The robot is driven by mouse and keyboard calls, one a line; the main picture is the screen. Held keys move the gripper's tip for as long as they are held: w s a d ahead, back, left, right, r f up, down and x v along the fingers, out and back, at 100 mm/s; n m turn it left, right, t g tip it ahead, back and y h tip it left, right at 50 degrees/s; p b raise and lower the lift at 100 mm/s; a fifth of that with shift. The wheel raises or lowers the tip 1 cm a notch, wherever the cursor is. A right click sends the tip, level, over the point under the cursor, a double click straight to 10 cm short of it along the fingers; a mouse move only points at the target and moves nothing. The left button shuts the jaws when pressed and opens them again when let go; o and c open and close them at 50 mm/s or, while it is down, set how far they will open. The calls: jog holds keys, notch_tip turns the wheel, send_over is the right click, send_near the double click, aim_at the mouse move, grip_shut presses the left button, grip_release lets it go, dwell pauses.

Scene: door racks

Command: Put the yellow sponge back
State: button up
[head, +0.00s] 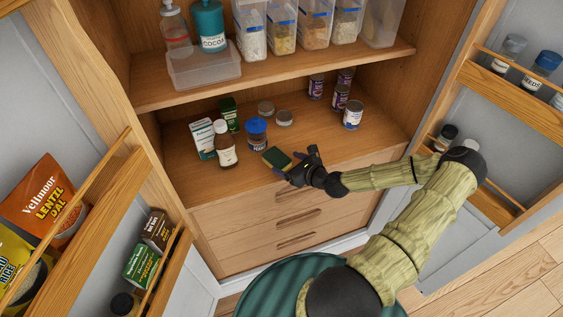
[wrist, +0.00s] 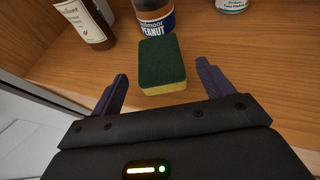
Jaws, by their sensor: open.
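The yellow sponge (wrist: 162,66), with a dark green scouring top, lies on the lower wooden shelf near its front edge. It also shows in the head view (head: 277,158), just left of my gripper (head: 298,170). In the wrist view my gripper (wrist: 160,88) is open, with one dark finger on each side of the sponge's near end. The fingers look apart from the sponge, with a gap on both sides. Most of the sponge lies beyond the fingertips.
Behind the sponge stands a blue-lidded peanut jar (head: 257,134). A brown bottle (head: 225,146) and a white box (head: 203,138) stand left. Several cans (head: 353,114) stand back right. Open doors with racks (head: 520,100) flank the cabinet. The shelf's right front (head: 372,150) is clear.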

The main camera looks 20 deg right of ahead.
jog(key=b+v, duration=0.1)
jog(key=v, duration=0.4)
jog(key=shift+s+d+r, duration=0.15)
jog(key=shift+s, duration=0.05)
jog(key=s+a+f+n+g, duration=0.2)
jog(key=s+a+n+g, duration=0.6)
jog(key=n, duration=0.7)
jog(key=s+a+r+n+g+h, duration=0.1)
jog(key=s+a+r+n+h, duration=0.1)
jog(key=r+n, duration=0.6)
jog(key=s+a+r+n+g+h, duration=0.1)
jog(key=s+a+r+n+h, duration=0.1)
jog(key=r+n, duration=0.6)
notch_tip(320, 180, up, 3)
jog(key=shift+s+a+f+n+h, duration=0.2)
jog(key=shift+s+a+n+h, duration=0.2)
jog(key=shift+s+a, duration=0.55)
jog(key=shift+d, duration=0.15)
